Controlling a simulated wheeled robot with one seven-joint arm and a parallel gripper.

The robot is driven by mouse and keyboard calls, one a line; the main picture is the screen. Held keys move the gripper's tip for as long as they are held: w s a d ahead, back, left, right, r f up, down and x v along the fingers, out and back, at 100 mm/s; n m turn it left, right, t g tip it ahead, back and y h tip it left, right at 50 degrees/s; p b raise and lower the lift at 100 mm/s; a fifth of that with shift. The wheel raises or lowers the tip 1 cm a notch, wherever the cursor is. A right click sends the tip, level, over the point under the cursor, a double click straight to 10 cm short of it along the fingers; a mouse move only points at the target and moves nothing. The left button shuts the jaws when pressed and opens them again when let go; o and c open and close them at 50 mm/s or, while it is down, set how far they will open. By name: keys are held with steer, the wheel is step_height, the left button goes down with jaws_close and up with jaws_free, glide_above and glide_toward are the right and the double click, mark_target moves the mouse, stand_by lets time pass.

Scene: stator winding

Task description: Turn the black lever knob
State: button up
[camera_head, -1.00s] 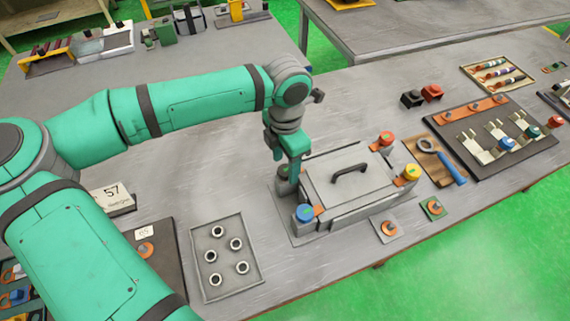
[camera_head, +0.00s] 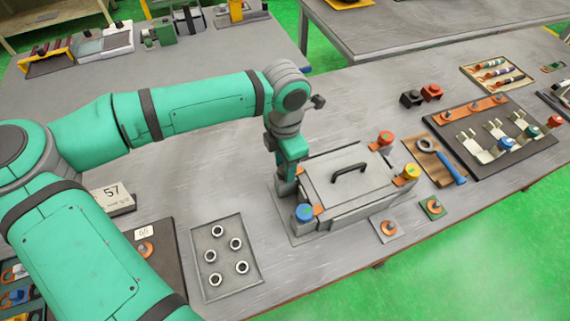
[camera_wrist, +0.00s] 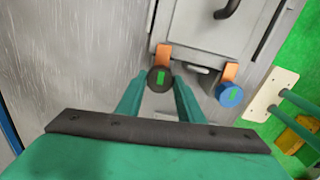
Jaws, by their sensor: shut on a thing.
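The black lever knob (camera_wrist: 160,80) is round with a green mark on top, at the end of an orange tab (camera_wrist: 163,54) on the grey box's edge. It shows in the wrist view between the fingertips of my gripper (camera_wrist: 157,86). My gripper is shut on it. In the head view my gripper (camera_head: 287,185) points down at the left side of the grey lidded box (camera_head: 325,170) and hides the black knob. A blue knob (camera_wrist: 229,95) sits to the right in the wrist view, and at the box's near left corner in the head view (camera_head: 304,213).
The box has a black handle (camera_head: 350,174) on its lid, with a red knob (camera_head: 385,138) and a yellow knob (camera_head: 411,171) on its right. A tray of rings (camera_head: 228,285) lies left of the box. The bench behind my gripper is clear.

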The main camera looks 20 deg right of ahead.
steer(key=o, duration=1)
steer(key=shift+o, duration=0.2)
step_height(320, 180, up, 11)
steer(key=shift+s+f, duration=0.1)
steer(key=shift+f, duration=0.05)
